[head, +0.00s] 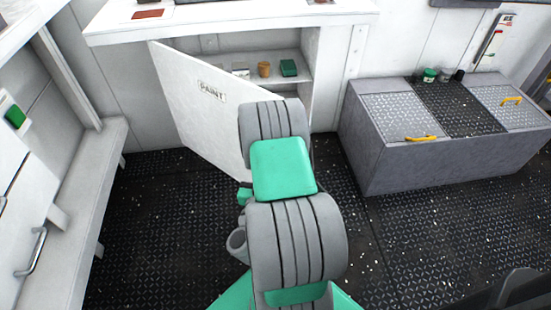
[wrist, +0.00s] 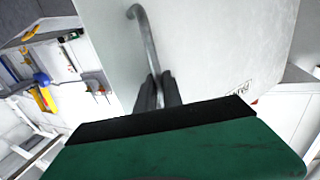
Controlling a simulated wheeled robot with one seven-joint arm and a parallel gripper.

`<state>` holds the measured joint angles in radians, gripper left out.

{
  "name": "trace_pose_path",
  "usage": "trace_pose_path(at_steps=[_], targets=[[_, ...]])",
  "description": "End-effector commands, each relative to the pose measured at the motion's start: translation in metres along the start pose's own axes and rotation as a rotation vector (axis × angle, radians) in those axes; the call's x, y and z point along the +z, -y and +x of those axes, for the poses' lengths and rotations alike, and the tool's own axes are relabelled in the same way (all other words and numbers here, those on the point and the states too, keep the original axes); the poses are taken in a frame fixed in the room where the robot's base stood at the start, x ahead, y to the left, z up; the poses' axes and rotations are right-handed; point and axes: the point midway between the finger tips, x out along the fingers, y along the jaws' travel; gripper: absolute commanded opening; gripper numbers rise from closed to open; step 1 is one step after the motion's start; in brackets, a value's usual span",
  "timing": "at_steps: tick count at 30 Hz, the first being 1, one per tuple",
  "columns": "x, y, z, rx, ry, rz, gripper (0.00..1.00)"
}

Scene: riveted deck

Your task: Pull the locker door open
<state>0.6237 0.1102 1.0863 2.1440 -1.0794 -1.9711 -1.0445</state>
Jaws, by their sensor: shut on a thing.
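The white locker door (head: 190,105), marked PAINT, stands swung partly open from the locker under the counter in the head view. Inside, the locker's shelf (head: 288,78) shows past the door. In the wrist view the door's face (wrist: 215,40) fills the middle, with a grey bar handle (wrist: 147,40) on it. My gripper (wrist: 158,92) is shut on the handle's near end, its dark fingers on either side of the bar. In the head view my arm hides the gripper, the handle and the door's right lower part.
An orange-brown cup (head: 264,69) and a green box (head: 288,67) stand on the shelf. A grey chest (head: 385,165) with yellow handles stands at right. A white bench (head: 85,190) lines the left wall. Dark floor (head: 150,220) between them is clear on the left.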

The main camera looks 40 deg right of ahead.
Motion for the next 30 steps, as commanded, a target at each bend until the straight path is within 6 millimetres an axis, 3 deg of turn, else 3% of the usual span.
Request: trace_pose_path(at_steps=[14, 15, 22, 30], targets=[[-0.0003, 0.0059, -0.0028, 0.002, -0.002, 0.000, 0.00], [-0.0003, 0.0059, -0.0027, 0.001, -0.002, 0.001, 0.12], [-0.0003, 0.0050, -0.0023, 0.003, -0.002, 0.001, 0.30], [-0.0003, 0.0041, -0.0019, 0.005, -0.002, 0.001, 0.33]])
